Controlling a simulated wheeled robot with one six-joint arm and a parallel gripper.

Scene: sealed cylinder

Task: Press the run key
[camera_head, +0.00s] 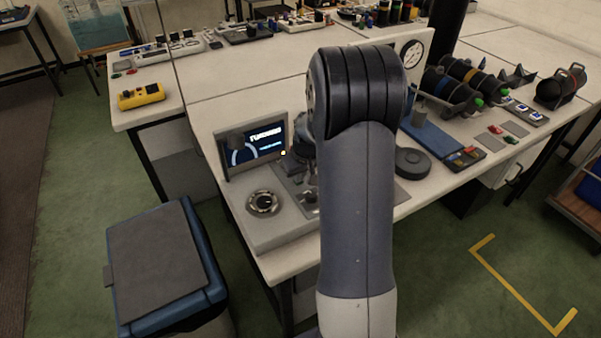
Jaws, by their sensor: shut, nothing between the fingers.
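A grey console (282,228) sits at the near left corner of the bench. It has an upright lit screen (254,145) at its back and a round dial (263,203) on its top. A grey panel with small controls (309,197) lies right of the dial, partly covered by my arm. I cannot make out which control is the run key. My arm rises through the middle of the picture and hides the console's right side.
A black round puck (412,163) lies on the bench right of my arm. Dark cylinders (447,93) lie on cradles further right. A blue bin with a grey lid (158,254) stands on the floor left of the console. A yellow box (141,96) sits on the far bench.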

